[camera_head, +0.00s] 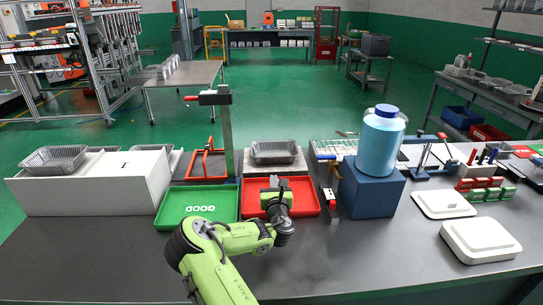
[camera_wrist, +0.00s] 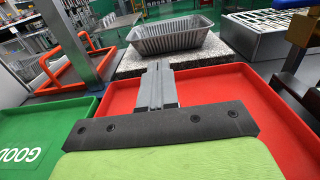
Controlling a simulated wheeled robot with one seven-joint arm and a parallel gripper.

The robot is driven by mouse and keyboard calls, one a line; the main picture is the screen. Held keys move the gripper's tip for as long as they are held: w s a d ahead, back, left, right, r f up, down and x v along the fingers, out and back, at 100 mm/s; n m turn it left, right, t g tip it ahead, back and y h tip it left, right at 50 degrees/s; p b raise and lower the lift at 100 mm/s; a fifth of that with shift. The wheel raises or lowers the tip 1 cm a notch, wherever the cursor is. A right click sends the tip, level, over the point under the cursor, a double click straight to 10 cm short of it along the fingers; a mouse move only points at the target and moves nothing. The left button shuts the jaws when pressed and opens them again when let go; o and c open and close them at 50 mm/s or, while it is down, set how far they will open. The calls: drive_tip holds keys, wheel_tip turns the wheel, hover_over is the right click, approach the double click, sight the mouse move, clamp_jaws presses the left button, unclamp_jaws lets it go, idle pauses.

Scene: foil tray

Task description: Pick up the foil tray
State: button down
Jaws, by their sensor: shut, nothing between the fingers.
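A silver foil tray (camera_head: 276,155) sits upright on a speckled light block (camera_head: 262,169) behind the red tray, in the middle of the bench. In the wrist view the foil tray (camera_wrist: 172,44) is straight ahead, beyond my fingertips and apart from them. My gripper (camera_head: 280,182) is over the red tray, in front of the block. In the wrist view its two fingers (camera_wrist: 158,66) lie together, shut and empty. A second foil tray (camera_head: 54,160) sits on the white box at the left.
A red tray (camera_head: 252,205) lies below my gripper, with a green GOOD tray (camera_head: 172,207) to its left. A metal post (camera_head: 226,140) and orange frame (camera_head: 193,163) stand left of the block. A blue box (camera_head: 370,190) bearing a blue bottle (camera_head: 380,142) stands right.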

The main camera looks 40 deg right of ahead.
sight(271, 157)
drive_tip(key=b+x, duration=0.1)
drive_tip(key=x, duration=1)
drive_tip(key=shift+w+d+f, duration=0.15)
drive_tip(key=shift+w+d, duration=0.05)
drive_tip(key=shift+d, duration=0.05)
drive_tip(key=shift+w+d, duration=0.3)
drive_tip(key=shift+w, duration=0.15)
drive_tip(key=shift+b+x, duration=0.45)
drive_tip(key=shift+x, duration=1.55)
drive_tip(key=shift+a, duration=0.1)
